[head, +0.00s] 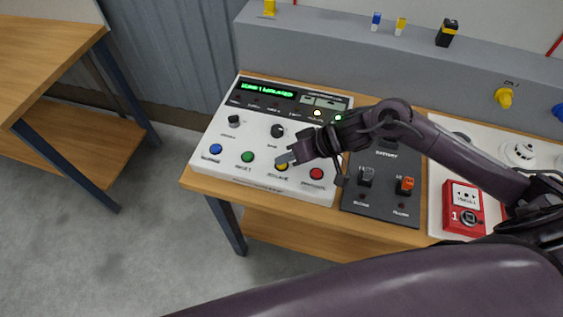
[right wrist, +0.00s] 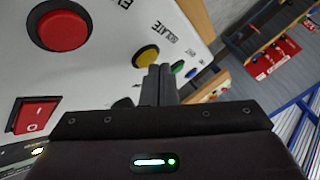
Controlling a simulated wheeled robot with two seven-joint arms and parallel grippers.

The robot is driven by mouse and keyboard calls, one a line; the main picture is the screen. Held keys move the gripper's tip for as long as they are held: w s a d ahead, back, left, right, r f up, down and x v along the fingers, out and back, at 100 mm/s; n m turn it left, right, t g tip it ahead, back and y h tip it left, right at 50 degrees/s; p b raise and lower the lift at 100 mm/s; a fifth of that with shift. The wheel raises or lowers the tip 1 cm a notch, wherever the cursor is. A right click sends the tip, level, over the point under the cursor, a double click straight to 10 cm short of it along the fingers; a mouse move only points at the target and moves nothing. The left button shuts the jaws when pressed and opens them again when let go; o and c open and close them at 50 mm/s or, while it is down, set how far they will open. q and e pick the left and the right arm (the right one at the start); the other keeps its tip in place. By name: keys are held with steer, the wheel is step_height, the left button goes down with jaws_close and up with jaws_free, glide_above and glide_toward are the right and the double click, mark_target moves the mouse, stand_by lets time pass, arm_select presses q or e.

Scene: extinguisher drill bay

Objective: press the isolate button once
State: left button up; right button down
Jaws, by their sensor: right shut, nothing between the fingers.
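The isolate button is a yellow round button (head: 281,167) in the front row of the white panel (head: 213,170), between the green and red buttons. It also shows in the right wrist view (right wrist: 147,56), beside the label ISOLATE. My right gripper (head: 287,158) is shut and empty, with its fingertips close by the yellow button and partly covering it in the head view. In the right wrist view the fingertips (right wrist: 160,72) show just beside the button; I cannot tell whether they touch it. My left gripper is not in view.
Blue (head: 215,149), green (head: 247,157) and red (head: 316,174) buttons flank it. A green-lit display (head: 267,90) appears to read a zone 1 isolated message. A dark switch panel (head: 380,205) and a red call point (head: 463,208) stand to the right.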

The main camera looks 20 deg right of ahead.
mark_target(286, 167)
steer(key=shift+f, duration=0.4)
stand_by(0.4)
steer(key=shift+r, duration=0.1)
steer(key=shift+r+p, duration=0.8)
steer(key=shift+p, duration=0.4)
step_height(286, 167, up, 5)
steer(key=p, duration=0.6)
steer(key=shift+f, duration=0.1)
stand_by(0.4)
